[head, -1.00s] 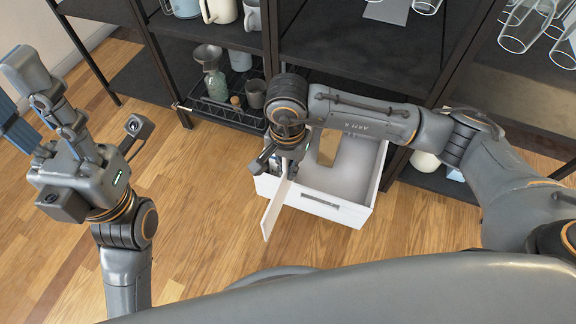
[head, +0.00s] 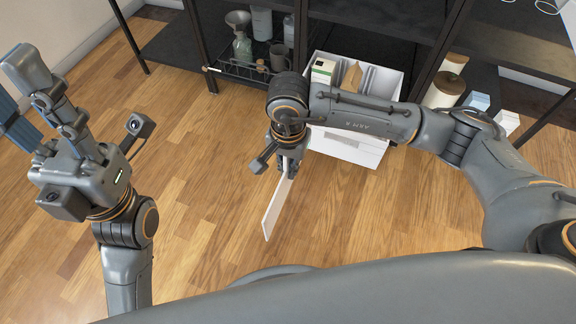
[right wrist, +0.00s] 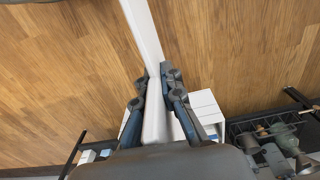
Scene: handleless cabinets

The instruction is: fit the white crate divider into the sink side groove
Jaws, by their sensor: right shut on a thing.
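The white divider (head: 274,212) is a thin flat panel. My right gripper (head: 289,160) is shut on its upper end and holds it tilted, its lower end pointing toward me. The divider (right wrist: 144,30) also shows between the fingers (right wrist: 156,78) in the right wrist view. The white crate (head: 345,148) stands behind and right of the gripper, partly hidden by my right arm. The divider appears apart from it. I cannot make out the groove. My left gripper (head: 22,98) is raised at the left, its fingers apart and empty.
The crate holds a white and green carton (head: 323,70) and a tan item (head: 351,77). A dark shelf (head: 370,12) stands behind, with a wire rack (head: 250,70) of bottles left and canisters (head: 444,90) right. The wooden floor (head: 195,200) is clear between my arms.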

